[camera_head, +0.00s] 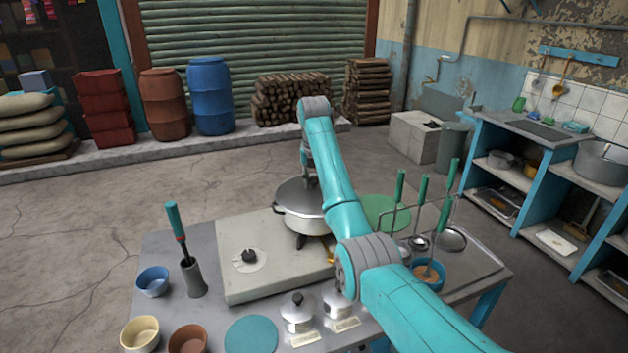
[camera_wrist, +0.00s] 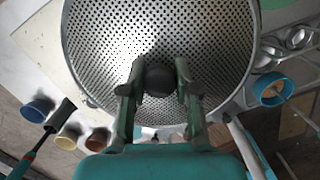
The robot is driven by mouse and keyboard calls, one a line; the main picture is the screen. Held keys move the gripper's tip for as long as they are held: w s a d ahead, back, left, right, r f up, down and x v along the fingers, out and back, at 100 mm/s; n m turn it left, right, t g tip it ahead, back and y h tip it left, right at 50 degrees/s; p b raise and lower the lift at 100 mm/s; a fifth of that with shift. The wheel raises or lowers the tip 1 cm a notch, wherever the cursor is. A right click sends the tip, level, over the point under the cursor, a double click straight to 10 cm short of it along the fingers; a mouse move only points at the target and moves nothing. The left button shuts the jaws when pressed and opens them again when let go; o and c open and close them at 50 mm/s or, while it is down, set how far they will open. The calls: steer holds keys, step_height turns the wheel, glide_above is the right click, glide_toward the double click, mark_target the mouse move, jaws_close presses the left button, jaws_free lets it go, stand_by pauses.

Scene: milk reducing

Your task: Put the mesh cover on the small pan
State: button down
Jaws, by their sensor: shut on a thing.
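The mesh cover (camera_wrist: 110,45) is a round, perforated metal disc with a dark knob (camera_wrist: 158,78), filling the upper middle of the wrist view. My gripper (camera_wrist: 159,70) is shut on this knob, one finger on each side. In the head view a silver pan (camera_head: 295,219) with side handles stands on the stove, partly behind my arm. My gripper's end is over this pan, mostly hidden by the arm. A grey surface shows at the pan's top; I cannot tell whether the cover touches the rim.
The stove (camera_head: 240,278) has a dark control knob. Blue (camera_head: 152,282), cream (camera_head: 140,333) and brown (camera_head: 188,340) bowls and a utensil holder (camera_head: 194,278) stand at left. Lidded silver pots (camera_head: 298,312) stand in front. A rack with green-handled tools (camera_head: 421,205) stands at right.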

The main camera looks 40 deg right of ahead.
steer(key=shift+f, duration=0.15)
steer(key=c, duration=0.8)
jaws_free()
steer(key=shift+o, duration=0.2)
